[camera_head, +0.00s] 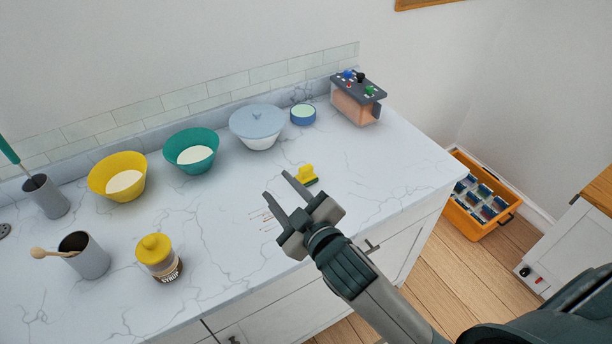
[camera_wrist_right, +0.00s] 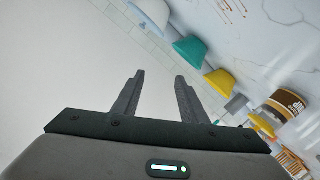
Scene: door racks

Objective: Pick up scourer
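The scourer (camera_head: 306,175) is a small yellow and green block lying on the marble counter (camera_head: 385,165), right of the middle. My right gripper (camera_head: 276,186) is open and empty, with its two fingers apart. It is above the counter, close to the scourer, which appears just beyond its fingers on the upper right. In the right wrist view the open fingers (camera_wrist_right: 158,92) show with nothing between them, and the scourer does not show there. My left gripper is not in view.
A yellow bowl (camera_head: 103,184), teal bowl (camera_head: 184,163), lidded bowl (camera_head: 257,138), small blue pot (camera_head: 303,118) and a container (camera_head: 350,108) line the back. A syrup jar (camera_head: 162,268) and grey cup (camera_head: 88,263) stand at front left. Several thin sticks (camera_head: 268,217) lie near my gripper.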

